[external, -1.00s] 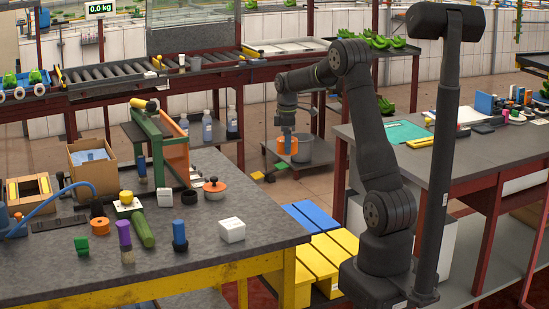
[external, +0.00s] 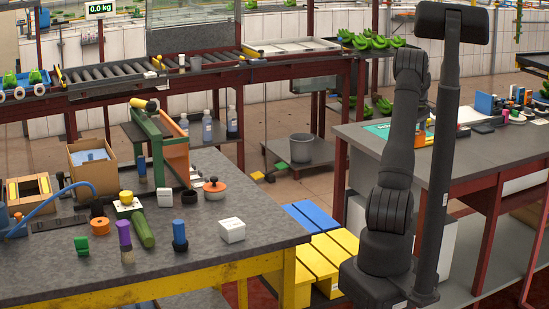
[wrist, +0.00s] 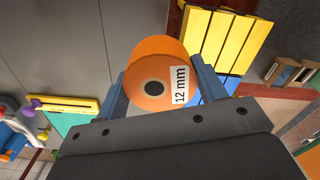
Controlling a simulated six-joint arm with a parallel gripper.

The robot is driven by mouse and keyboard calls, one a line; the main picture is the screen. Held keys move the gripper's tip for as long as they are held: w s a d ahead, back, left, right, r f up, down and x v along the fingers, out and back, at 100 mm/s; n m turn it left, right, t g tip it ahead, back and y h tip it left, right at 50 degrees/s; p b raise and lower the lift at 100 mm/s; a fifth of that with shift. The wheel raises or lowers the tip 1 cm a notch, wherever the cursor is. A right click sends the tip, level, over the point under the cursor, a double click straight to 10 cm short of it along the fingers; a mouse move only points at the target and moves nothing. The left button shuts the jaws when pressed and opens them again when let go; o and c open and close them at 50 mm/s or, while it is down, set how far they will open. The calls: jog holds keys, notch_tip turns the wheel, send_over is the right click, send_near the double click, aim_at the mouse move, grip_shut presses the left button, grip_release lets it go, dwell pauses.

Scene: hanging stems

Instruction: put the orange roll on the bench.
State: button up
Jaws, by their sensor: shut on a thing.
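The orange roll (wrist: 158,68), with a dark centre hole and a white "12 mm" label, is between the blue fingers of my gripper (wrist: 160,86) in the wrist view. The gripper is shut on it. In the external view, an orange patch (external: 420,139) that looks like the roll shows just right of my arm, over the right-hand bench (external: 463,158). My arm hides most of the gripper there. The grey bench top (wrist: 75,45) lies below the roll in the wrist view; I cannot tell the height between them.
A teal mat (wrist: 68,121) with a yellow tool lies on the bench. Blocks and small items (external: 515,105) stand at its far right. Yellow and blue slats (external: 318,257) lie lower, left of the bench. A grey bucket (external: 300,148) stands on a low shelf. The bench's front part is clear.

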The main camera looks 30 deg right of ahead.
jog(key=s+d+m, duration=0.2)
jog(key=s+d, duration=0.7)
send_over(424, 167)
notch_tip(424, 167, down, 7)
jog(key=shift+a+f, duration=0.1)
jog(key=shift+f, duration=1.9)
jog(key=shift+f, duration=0.15)
jog(key=o, duration=1.1)
jog(key=shift+c, duration=0.2)
notch_tip(424, 167, up, 12)
